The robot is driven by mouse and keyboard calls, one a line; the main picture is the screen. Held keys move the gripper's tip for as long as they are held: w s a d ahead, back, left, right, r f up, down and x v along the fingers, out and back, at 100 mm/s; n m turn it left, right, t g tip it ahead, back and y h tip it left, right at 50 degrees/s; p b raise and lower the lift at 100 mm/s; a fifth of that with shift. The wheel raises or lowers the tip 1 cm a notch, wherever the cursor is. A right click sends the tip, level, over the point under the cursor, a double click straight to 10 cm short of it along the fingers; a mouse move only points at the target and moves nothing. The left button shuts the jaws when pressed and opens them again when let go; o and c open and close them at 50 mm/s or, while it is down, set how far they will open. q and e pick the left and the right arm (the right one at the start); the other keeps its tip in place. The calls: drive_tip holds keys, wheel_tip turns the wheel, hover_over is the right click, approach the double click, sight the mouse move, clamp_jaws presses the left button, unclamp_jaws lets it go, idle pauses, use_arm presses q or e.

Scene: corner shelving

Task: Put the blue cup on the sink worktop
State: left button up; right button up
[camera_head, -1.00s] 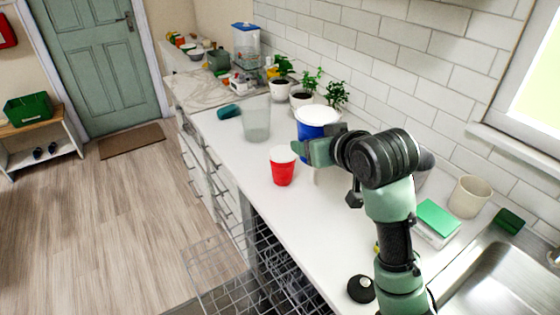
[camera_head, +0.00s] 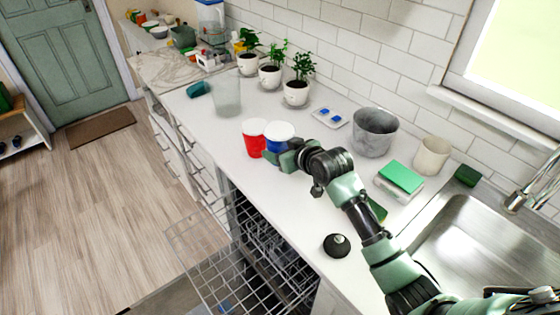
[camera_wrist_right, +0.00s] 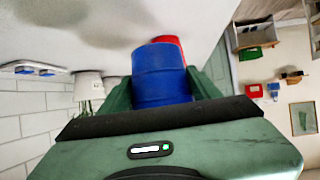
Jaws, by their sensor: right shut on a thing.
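The blue cup (camera_head: 279,140) has a white top and is between the fingers of my right gripper (camera_head: 288,157). In the right wrist view the blue cup (camera_wrist_right: 160,75) sits upright to the gripper with a green finger on each side, so the gripper is shut on it. The cup is low at the white sink worktop (camera_head: 290,195), just right of a red cup (camera_head: 252,140). I cannot tell whether its base touches the worktop or whether the cups touch. The red cup (camera_wrist_right: 168,39) shows partly behind it in the wrist view. My left gripper is not in view.
A clear tumbler (camera_head: 227,97) and potted plants (camera_head: 270,75) stand behind. A grey pot (camera_head: 375,131), beige cup (camera_head: 431,155) and green sponge (camera_head: 400,177) are to the right, before the sink (camera_head: 465,240). A dishwasher rack (camera_head: 240,270) is pulled out below.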

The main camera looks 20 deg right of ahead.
drive_tip(key=shift+f, duration=2.75)
drive_tip(key=shift+f, duration=0.1)
drive_tip(key=o, duration=1.5)
drive_tip(key=shift+c, duration=0.2)
drive_tip(key=shift+p, duration=0.3)
drive_tip(key=b+v, duration=0.1)
drive_tip(key=v, duration=1.1)
